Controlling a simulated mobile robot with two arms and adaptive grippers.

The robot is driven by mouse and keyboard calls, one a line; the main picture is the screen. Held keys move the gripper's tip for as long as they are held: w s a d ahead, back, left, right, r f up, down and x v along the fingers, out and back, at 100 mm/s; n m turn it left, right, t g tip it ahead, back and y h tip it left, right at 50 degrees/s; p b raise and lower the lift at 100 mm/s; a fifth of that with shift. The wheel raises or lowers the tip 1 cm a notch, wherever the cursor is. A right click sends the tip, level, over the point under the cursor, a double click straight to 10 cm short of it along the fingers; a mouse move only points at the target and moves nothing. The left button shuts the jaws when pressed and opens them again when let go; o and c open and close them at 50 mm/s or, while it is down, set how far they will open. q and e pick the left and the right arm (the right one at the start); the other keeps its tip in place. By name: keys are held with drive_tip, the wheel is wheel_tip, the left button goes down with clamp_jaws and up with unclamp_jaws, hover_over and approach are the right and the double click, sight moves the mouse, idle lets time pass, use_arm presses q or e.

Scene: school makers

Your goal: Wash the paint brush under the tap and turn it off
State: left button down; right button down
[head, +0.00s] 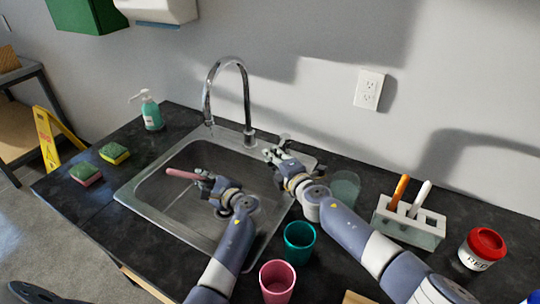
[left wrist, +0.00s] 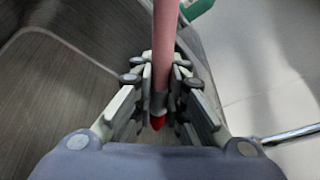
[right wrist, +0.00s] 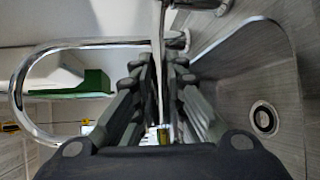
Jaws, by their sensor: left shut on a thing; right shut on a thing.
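The paint brush (head: 182,174) has a pink handle that points left over the sink (head: 150,207). My left gripper (head: 203,179) is shut on the brush inside the sink opening. In the left wrist view the brush (left wrist: 166,40) runs between the fingers, with a grey ferrule and red tip close to the palm. I see no clear water stream. My right gripper (head: 272,154) is shut beside the tap base on a thin metal lever (right wrist: 158,25), apparently the tap handle.
A teal cup (head: 299,243) and a pink cup (head: 277,282) stand in front of my right arm. A brush holder (head: 408,222) and a red-lidded jar (head: 482,249) are at right. Sponges (head: 114,153) and a soap bottle (head: 151,110) are left of the sink.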

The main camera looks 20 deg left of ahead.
drive_tip(key=shift+d+f+n+g+y, duration=0.1)
drive_tip(key=shift+d+n+g+y, duration=0.3)
drive_tip(key=shift+g, duration=0.1)
drive_tip(key=c, duration=1.6)
unclamp_jaws()
drive_tip(key=shift+c, duration=0.2)
drive_tip(key=v, duration=1.2)
